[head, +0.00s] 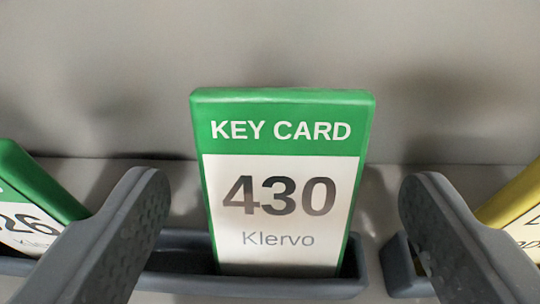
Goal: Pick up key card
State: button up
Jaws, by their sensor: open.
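A key card (278,180) with a green top band and border stands upright in a dark grey holder (180,280) in the middle of the head view. It reads "KEY CARD 430 Klervo". My gripper (280,195) is open, with one dark textured finger to the left of the card and one to the right. Neither finger touches the card; there is a gap on each side. The card's lower edge is hidden inside the holder.
A second green-edged card (38,190) leans at the left edge, partly behind my left finger. A yellow-edged card (510,205) leans at the right edge by another grey holder (400,268). A plain grey wall (280,45) stands behind, with free room above the cards.

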jog(key=shift+x, duration=1.05)
jog(key=shift+w+a+f, duration=0.1)
jog(key=shift+w+f, duration=0.05)
jog(key=shift+w, duration=0.15)
jog(key=c, duration=1.1)
jog(key=shift+c, duration=0.2)
